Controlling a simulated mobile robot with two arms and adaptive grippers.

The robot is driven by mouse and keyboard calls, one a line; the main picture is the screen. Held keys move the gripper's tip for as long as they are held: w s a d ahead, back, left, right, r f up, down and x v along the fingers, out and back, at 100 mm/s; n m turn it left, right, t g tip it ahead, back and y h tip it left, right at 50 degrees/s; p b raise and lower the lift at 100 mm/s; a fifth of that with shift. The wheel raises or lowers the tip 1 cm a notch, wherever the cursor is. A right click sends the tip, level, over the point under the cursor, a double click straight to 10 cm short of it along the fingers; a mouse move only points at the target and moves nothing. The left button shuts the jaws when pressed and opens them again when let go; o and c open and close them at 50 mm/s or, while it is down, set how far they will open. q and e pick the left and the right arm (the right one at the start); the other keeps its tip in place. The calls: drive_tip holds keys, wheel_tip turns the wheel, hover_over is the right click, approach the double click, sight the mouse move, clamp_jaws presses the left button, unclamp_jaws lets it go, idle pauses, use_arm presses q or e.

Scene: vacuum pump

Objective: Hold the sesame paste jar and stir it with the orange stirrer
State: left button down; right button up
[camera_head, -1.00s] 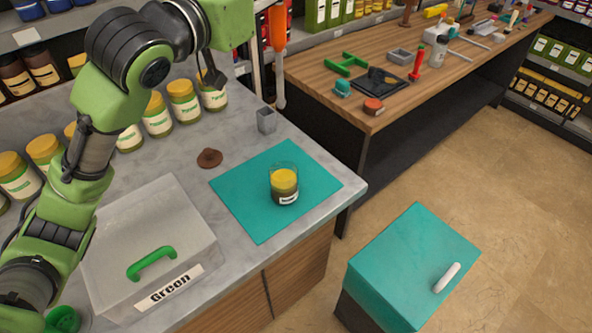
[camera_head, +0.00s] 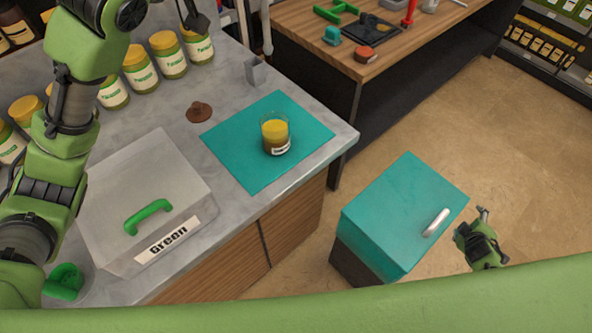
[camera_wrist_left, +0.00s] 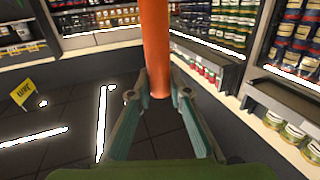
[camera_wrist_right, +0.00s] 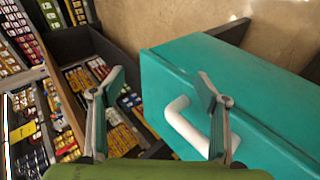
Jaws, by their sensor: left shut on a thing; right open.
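The sesame paste jar (camera_head: 275,139) is a clear glass with yellow over brown contents and a white label. It stands upright on a teal mat (camera_head: 232,168) on the counter. My left gripper (camera_wrist_left: 157,96) is shut on the orange stirrer (camera_wrist_left: 155,40), seen in the left wrist view.
A teal-topped box (camera_head: 405,215) with a white handle (camera_head: 436,222) stands on the floor near my right gripper.

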drive_tip(key=w+d+r+t+h, duration=0.1)
drive_tip(key=w+d+r, duration=0.35)
drive_tip(key=r, duration=0.35)
drive_tip(key=w+d+r+t+h, duration=0.15)
drive_tip(key=w+d+r, duration=0.3)
drive_tip(key=r, duration=0.45)
drive_tip(key=w+d+r+t, duration=0.25)
drive_tip(key=w+r, duration=0.25)
drive_tip(key=r, duration=0.3)
drive_tip(key=w+a+r+n+t, duration=0.1)
drive_tip(key=w+r+t, duration=0.35)
drive_tip(key=r, duration=0.85)
drive_tip(key=w+a+r+n+y, duration=0.1)
drive_tip(key=w+a+r+y, duration=0.15)
drive_tip(key=a, duration=0.25)
drive_tip(key=m+y, duration=0.6)
drive_tip(key=y, duration=0.6)
approach(280, 142)
drive_tip(key=x, duration=1.2)
drive_tip(key=shift+d, duration=0.1)
